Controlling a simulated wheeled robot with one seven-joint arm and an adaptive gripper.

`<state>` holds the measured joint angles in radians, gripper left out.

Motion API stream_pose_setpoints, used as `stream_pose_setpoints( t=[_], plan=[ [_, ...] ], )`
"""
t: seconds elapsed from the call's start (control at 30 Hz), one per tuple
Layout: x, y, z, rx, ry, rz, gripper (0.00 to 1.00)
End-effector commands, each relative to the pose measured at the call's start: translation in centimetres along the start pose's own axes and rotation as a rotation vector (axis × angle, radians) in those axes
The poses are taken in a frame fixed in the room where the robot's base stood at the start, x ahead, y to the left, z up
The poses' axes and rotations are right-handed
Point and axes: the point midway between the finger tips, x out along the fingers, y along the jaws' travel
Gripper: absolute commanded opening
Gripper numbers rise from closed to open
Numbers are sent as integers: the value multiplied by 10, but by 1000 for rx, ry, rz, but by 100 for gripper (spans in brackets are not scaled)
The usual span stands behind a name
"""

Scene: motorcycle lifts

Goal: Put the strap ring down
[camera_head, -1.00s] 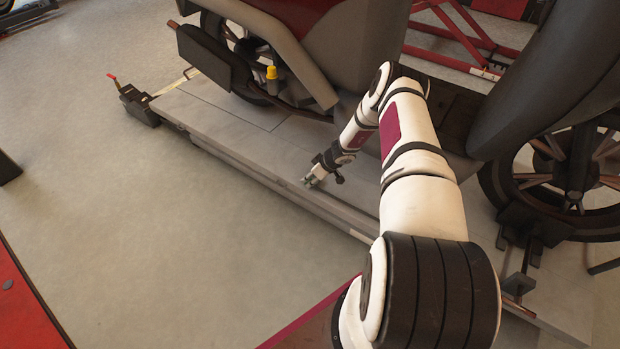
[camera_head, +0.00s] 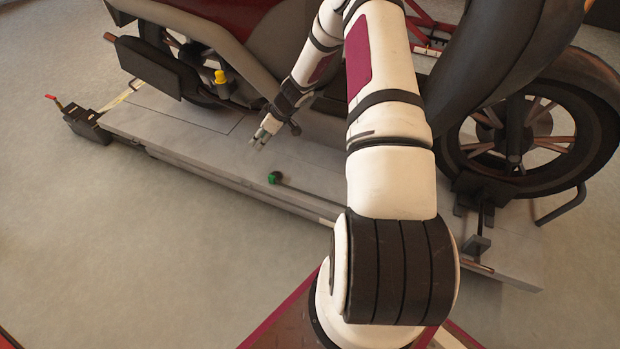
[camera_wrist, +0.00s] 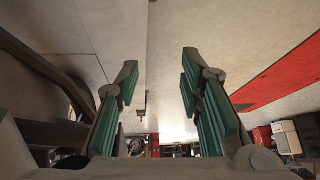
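My gripper (camera_head: 258,140) is over the grey lift platform (camera_head: 190,160), beside the motorcycle (camera_head: 275,50). In the wrist view my gripper (camera_wrist: 160,78) has its green-padded fingers spread apart with nothing between them. I cannot make out a strap ring for certain. A pale strap (camera_head: 122,99) runs from the platform's left end to a black block (camera_head: 83,122) with a red-tipped lever.
The motorcycle's wheel (camera_head: 535,130) stands in a dark chock (camera_head: 480,190) at the right. A yellow-capped part (camera_head: 220,78) shows by the other wheel. Open floor (camera_head: 120,240) lies in front of the platform. A red surface (camera_wrist: 285,75) shows right in the wrist view.

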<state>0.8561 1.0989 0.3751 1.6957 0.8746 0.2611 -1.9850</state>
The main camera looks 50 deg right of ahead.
Motion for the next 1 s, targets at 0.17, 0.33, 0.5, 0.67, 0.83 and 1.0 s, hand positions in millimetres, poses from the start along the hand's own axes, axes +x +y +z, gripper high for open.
stream_pose_setpoints(
  t=[0.17, 0.33, 0.5, 0.67, 0.83, 1.0],
  plan=[
    [-64, -50, -70, -39, -17, -67, 35],
    [-124, -107, -112, -44, -68, -122, 35],
    [-186, -169, -135, -31, -141, -154, 35],
    [-243, -228, -138, -1, -222, -159, 35],
    [-303, -285, -123, 50, -308, -134, 35],
    [-358, -334, -93, 118, -386, -83, 35]
  ],
)
